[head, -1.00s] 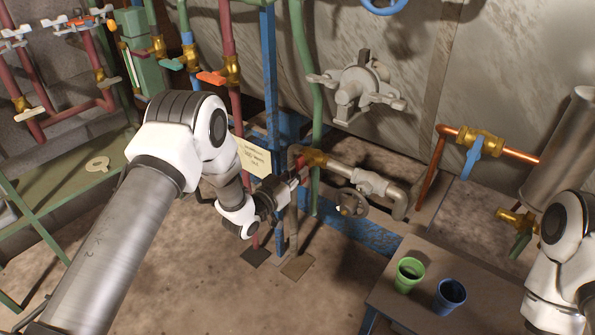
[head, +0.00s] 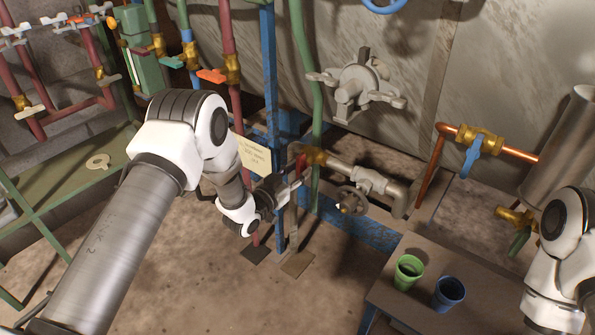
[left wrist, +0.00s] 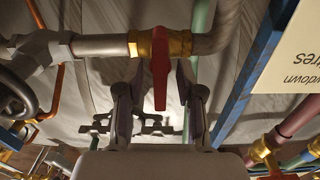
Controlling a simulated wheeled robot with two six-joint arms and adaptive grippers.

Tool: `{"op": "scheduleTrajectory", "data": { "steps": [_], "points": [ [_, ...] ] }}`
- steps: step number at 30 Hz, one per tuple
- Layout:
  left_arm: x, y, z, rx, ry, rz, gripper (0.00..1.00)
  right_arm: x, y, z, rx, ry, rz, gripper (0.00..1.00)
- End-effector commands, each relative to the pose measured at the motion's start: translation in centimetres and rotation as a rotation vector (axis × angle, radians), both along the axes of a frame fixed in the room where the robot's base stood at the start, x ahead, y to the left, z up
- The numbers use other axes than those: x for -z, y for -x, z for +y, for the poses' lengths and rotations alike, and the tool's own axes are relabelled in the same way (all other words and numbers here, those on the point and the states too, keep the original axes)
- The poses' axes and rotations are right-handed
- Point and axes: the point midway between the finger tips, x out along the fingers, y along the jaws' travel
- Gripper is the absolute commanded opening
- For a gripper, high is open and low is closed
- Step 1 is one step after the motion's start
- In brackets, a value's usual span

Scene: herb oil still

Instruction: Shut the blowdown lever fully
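The blowdown lever is a red handle (left wrist: 160,70) on a brass valve (left wrist: 176,43) in the left wrist view. It points crosswise to the pipe there. In the head view the lever (head: 301,161) is a small red piece beside the brass valve (head: 315,157), partly hidden by my gripper. My left gripper (left wrist: 159,82) is open, with one finger on each side of the lever and visible gaps. In the head view my left gripper (head: 291,186) is just below the lever. My right gripper is out of view.
A card (head: 253,156) hangs left of the valve; its lettering shows in the left wrist view (left wrist: 300,65). A blue post (head: 270,90) and green pipe (head: 304,70) stand close by. A handwheel (head: 350,201) is right of the gripper. Two cups stand on a table (head: 400,305).

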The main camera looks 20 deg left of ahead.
Motion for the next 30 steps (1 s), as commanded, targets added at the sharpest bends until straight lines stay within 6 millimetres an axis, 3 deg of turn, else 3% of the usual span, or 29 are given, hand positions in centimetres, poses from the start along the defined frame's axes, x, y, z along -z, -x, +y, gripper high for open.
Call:
{"op": "scheduleTrajectory", "data": {
  "steps": [11, 24, 30],
  "points": [
    [0.0, 0.9, 0.5, -0.002, 0.002, 0.002, 0.39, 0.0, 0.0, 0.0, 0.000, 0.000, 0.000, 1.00],
    [0.1, 10.2, 3.8, -0.002, 0.003, 0.004, 0.39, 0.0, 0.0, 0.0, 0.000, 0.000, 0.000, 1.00],
    [0.0, 11.4, 4.1, 0.000, 0.001, 0.000, 0.39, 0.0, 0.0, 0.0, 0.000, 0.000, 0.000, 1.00]
  ]
}}
